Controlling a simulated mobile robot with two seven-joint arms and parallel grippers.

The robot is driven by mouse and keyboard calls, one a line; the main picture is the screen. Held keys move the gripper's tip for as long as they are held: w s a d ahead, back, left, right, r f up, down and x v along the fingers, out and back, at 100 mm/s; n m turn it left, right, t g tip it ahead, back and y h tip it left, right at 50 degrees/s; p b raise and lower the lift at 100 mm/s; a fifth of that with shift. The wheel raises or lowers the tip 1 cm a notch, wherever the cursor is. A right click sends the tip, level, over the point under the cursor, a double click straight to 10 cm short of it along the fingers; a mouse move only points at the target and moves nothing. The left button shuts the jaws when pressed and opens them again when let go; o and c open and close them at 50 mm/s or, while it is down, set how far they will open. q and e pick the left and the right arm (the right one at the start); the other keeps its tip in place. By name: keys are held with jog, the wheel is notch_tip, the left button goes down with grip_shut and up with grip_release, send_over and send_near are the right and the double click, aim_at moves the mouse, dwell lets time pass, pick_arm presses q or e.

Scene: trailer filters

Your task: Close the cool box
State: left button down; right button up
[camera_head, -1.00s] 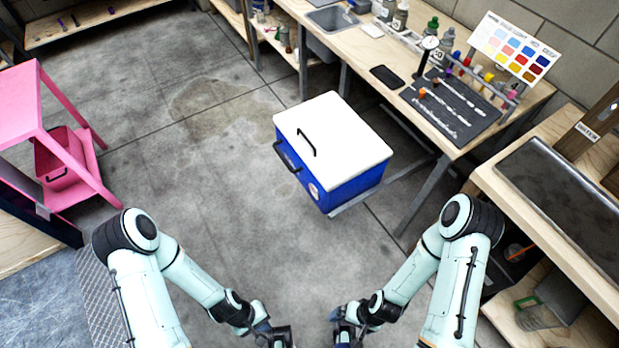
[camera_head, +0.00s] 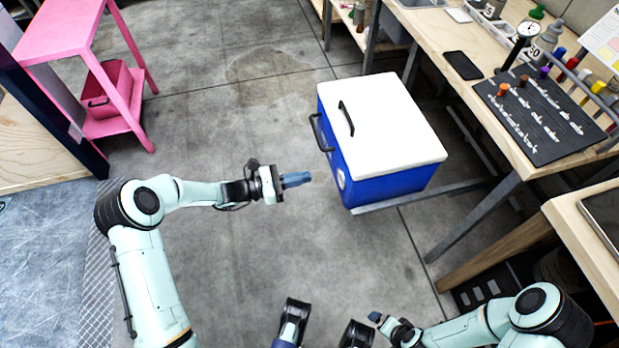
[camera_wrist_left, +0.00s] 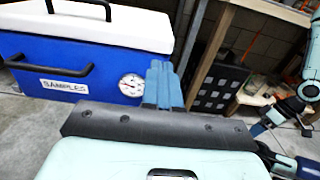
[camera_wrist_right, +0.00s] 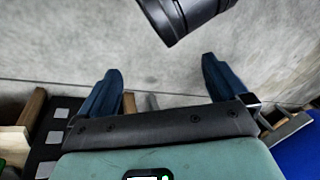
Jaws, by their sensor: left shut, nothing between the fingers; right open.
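The cool box (camera_head: 385,185) has a blue body, a white lid (camera_head: 385,115) and black handles on the lid and front. The lid lies over the body; I cannot tell whether it is fully seated. The box also fills the upper left of the left wrist view (camera_wrist_left: 25,70), with a SAMPLES label and a round dial on its front. My left gripper (camera_head: 297,179) is shut and empty, just left of the box, apart from it. Its blue fingers show in the left wrist view (camera_wrist_left: 162,85). My right gripper (camera_head: 376,318) is low in front; its right wrist view (camera_wrist_right: 160,82) shows its fingers apart and empty.
A workbench (camera_head: 425,25) stands right of the box, with a black tray (camera_head: 540,115) and a phone (camera_head: 462,65). The concrete floor in front of the box is clear.

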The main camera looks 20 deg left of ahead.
pick_arm(q)
jog(key=b, duration=0.2)
send_near(351, 168)
jog(key=x, duration=0.5)
jog(key=shift+w+d, duration=0.15)
jog(key=shift+d, duration=0.15)
jog(key=shift+w+d, duration=0.35)
jog(key=shift+d, duration=0.2)
pick_arm(e)
jog(key=shift+d+f, duration=0.3)
jog(key=shift+f, duration=0.35)
jog(key=shift+d+f, duration=0.25)
jog(key=shift+f, duration=0.4)
jog(key=shift+d+f, duration=0.3)
jog(key=shift+f, duration=0.35)
